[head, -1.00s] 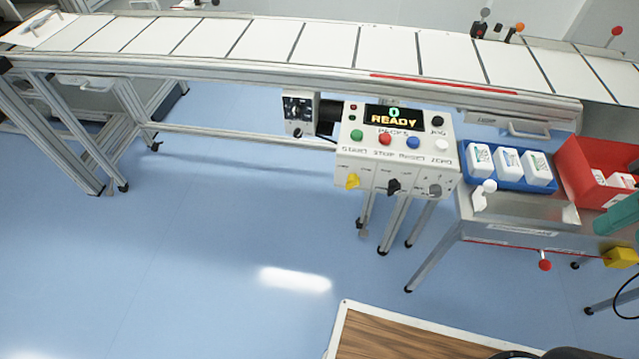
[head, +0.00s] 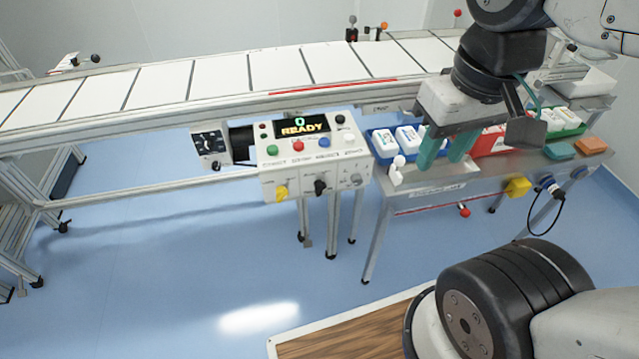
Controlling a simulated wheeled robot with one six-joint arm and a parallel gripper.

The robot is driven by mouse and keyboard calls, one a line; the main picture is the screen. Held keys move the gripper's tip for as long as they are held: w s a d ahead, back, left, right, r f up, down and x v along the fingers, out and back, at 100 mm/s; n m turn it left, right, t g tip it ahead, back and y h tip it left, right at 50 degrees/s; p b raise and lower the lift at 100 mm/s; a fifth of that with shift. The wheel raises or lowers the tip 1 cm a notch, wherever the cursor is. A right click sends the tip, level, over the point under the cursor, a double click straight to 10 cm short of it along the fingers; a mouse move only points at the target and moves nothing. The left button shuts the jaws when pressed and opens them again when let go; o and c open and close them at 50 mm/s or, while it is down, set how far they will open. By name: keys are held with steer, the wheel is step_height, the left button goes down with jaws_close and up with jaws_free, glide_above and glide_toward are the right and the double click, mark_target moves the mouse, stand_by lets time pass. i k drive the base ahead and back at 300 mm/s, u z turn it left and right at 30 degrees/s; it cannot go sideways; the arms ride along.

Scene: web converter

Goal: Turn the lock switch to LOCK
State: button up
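The white control box (head: 315,165) hangs at the front of the conveyor, with a display reading "0 READY". Its lower face has three turn switches: a yellow one (head: 281,193), a black one (head: 320,186) and a grey metal one (head: 356,180). Their labels are too small to read, so I cannot tell which is the lock switch or its setting. My gripper (head: 446,152), with green fingers, is to the right of the box over the steel side table. The fingers are apart with nothing seen between them, and touch none of the switches.
The white-slatted conveyor (head: 215,82) runs behind the box. A blue tray (head: 385,153) of white bottles and a white lever (head: 396,170) are between the box and my gripper. A small box with a dial (head: 210,143) is left.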

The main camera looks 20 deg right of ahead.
mark_target(282, 193)
steer(key=u, duration=2.1)
steer(key=k, duration=1.1)
steer(key=z, duration=1.6)
steer(key=i, duration=0.5)
